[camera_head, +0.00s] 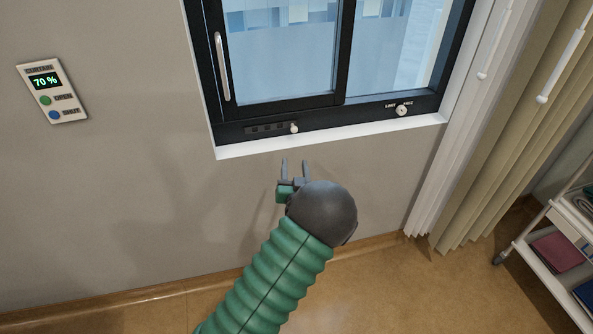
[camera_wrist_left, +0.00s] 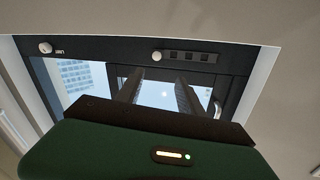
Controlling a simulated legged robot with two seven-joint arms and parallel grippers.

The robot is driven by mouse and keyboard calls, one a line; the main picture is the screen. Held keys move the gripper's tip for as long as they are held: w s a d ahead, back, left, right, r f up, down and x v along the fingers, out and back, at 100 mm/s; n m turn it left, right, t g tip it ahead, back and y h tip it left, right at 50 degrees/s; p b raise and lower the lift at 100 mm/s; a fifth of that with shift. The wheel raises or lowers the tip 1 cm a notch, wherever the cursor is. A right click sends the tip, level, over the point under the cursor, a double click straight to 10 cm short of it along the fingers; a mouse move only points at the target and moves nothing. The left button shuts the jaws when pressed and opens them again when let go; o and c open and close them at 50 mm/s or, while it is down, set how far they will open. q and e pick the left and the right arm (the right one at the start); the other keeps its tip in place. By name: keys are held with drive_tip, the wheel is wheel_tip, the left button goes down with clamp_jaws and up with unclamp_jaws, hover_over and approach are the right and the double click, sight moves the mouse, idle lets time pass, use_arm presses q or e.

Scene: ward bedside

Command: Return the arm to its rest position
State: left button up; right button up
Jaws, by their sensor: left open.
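My left gripper (camera_head: 294,168) is open and empty in the head view, with its two fingers apart and pointing up at the wall just below the window sill. My green ribbed left arm comes in from the bottom left, with a dark round wrist. In the left wrist view the two dark fingers of the left gripper (camera_wrist_left: 160,90) stand apart against the window, with nothing between them. My right gripper is not in view.
A black-framed window (camera_head: 335,105) with a white sill (camera_head: 335,136) is above the gripper. It has a vertical handle (camera_head: 222,67) and small knobs. A control panel (camera_head: 52,91) reads 70 %. Beige curtains (camera_head: 505,130) and a shelved trolley (camera_head: 545,255) stand at the right. Wall left of the arm is clear.

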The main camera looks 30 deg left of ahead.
use_arm(q)
drive_tip(key=s+d+m+g+h+p, duration=0.2)
drive_tip(key=s+d+g+h+p, duration=0.55)
drive_tip(key=d, duration=0.65)
drive_tip(key=s+d+r+m+g+h+p, duration=0.1)
drive_tip(key=s+d+r+g, duration=0.1)
drive_tip(key=s, duration=0.7)
drive_tip(key=s+d+r+m+g+h+p, duration=0.1)
drive_tip(key=s+d, duration=0.3)
drive_tip(key=s, duration=0.5)
drive_tip(key=shift+r+m+g+h, duration=0.4)
drive_tip(key=shift+m+g+h, duration=0.15)
drive_tip(key=shift+m+h, duration=0.2)
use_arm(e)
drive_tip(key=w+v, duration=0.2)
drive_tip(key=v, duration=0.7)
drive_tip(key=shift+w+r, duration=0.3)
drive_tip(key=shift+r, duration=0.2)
use_arm(q)
drive_tip(key=shift+s+d, duration=0.1)
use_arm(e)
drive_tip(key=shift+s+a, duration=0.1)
use_arm(q)
drive_tip(key=shift+c, duration=0.6)
